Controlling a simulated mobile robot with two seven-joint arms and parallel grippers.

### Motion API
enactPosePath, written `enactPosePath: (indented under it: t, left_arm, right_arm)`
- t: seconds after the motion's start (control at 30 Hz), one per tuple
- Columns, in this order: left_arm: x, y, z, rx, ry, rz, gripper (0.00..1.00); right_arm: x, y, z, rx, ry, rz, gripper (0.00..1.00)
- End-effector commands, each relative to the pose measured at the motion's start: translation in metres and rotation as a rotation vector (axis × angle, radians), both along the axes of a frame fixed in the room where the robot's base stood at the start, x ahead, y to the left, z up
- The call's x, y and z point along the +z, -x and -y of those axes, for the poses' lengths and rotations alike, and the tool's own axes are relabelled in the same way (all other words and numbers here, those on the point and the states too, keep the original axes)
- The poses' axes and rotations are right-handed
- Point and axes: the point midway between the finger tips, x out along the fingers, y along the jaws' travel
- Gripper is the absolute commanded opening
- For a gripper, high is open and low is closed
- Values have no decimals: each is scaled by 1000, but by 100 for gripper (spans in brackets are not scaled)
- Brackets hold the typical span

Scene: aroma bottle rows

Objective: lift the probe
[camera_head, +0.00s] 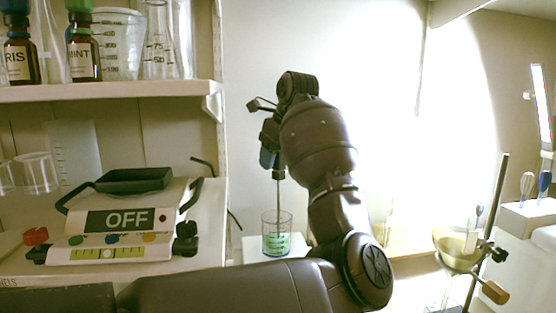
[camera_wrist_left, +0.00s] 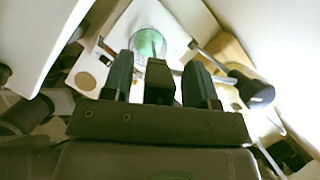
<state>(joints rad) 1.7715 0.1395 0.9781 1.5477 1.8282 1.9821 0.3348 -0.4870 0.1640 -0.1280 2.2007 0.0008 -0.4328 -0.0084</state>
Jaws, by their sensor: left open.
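A glass beaker (camera_head: 277,240) with green liquid stands on a white surface beyond the shelf's right end. A thin upright rod (camera_head: 278,190), which looks like the probe's shaft, reaches down into it. A dark blue part (camera_head: 267,159) shows near the rod's top, beside my left gripper (camera_head: 268,138); I cannot tell whether it is the probe's handle or a finger. In the left wrist view, my left gripper (camera_wrist_left: 158,80) has its fingers apart. A dark block shows between them, and the beaker (camera_wrist_left: 148,43) lies just past the tips. My right gripper is out of view.
A device marked OFF (camera_head: 125,222) stands on the lower left counter under a shelf (camera_head: 110,91) with bottles and glassware. A stand with a bowl (camera_head: 457,250) is at the right. A black-knobbed rod (camera_wrist_left: 256,93) lies close to the right finger in the wrist view.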

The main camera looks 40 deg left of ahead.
Motion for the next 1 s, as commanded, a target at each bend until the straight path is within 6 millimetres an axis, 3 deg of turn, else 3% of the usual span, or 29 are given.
enactPosePath:
  t: [0.27, 0.6, 1.0]
  left_arm:
    - [0, 0, -1, 1, 0, 1, 53]
    - [0, 0, -1, 1, 0, 1, 1]
    - [12, 1, -12, 3, -2, 4, 0]
  right_arm:
    - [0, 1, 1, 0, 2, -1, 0]
    - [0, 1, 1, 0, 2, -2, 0]
    - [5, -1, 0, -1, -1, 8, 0]
